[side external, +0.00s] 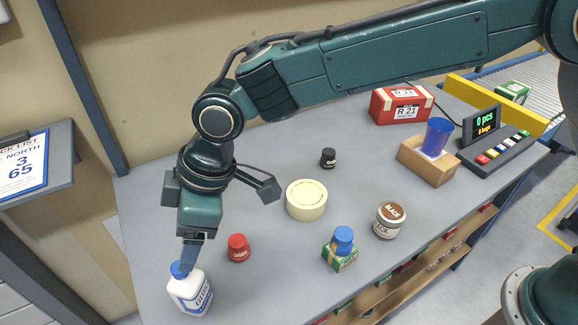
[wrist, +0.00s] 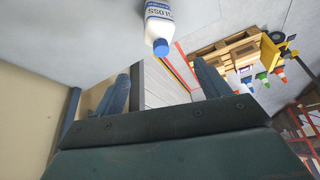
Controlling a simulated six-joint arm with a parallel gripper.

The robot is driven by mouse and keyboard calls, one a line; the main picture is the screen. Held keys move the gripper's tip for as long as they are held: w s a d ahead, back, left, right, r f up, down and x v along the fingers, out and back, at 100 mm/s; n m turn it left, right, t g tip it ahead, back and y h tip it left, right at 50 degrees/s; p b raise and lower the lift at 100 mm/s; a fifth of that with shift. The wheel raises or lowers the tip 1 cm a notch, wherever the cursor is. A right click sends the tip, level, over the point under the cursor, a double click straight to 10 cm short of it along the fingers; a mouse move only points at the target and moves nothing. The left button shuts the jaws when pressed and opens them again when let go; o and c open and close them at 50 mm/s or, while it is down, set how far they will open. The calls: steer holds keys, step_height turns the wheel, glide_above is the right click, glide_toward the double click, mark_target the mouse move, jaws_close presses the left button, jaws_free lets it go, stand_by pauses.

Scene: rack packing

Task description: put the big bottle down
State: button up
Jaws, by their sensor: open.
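The big bottle (side external: 190,294), white with a blue cap and a blue-lettered label, stands on the grey table (side external: 270,285) at its near left end. It also shows in the wrist view (wrist: 158,22), cap towards me, beyond the fingertips. My gripper (side external: 187,266) points down over the bottle, and a finger hides part of the cap in the side view. In the wrist view my gripper (wrist: 165,84) has its two fingers wide apart with nothing between them. The bottle looks upright and free of the fingers.
A red-capped small pot (side external: 238,248) stands just right of the bottle. A cream round tin (side external: 306,200), a dark small jar (side external: 328,158), a brown-lidded jar (side external: 390,221) and a green box with a blue-topped item (side external: 341,252) stand further right. The table's left edge is close.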

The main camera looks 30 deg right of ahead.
stand_by(0.4)
steer(key=s+d+r+m+t, duration=0.1)
steer(key=d+r+m, duration=0.1)
steer(key=d+r, duration=0.5)
steer(key=s+d+r+m+t+h, duration=0.1)
steer(key=d+r+m, duration=0.1)
steer(key=d, duration=0.9)
steer(key=d+r+m+t, duration=0.1)
steer(key=d+r+m, duration=0.3)
steer(key=d, duration=0.5)
steer(key=s+d+m+h, duration=0.1)
steer(key=s+d+m, duration=0.2)
steer(key=s+d, duration=0.6)
steer(key=s+d+f+m+t+h, duration=0.1)
steer(key=s+d+m+h, duration=0.1)
steer(key=s+d, duration=0.7)
steer(key=shift+d+f+m, duration=0.15)
steer(key=shift+f+m, duration=0.1)
steer(key=shift+m, duration=0.35)
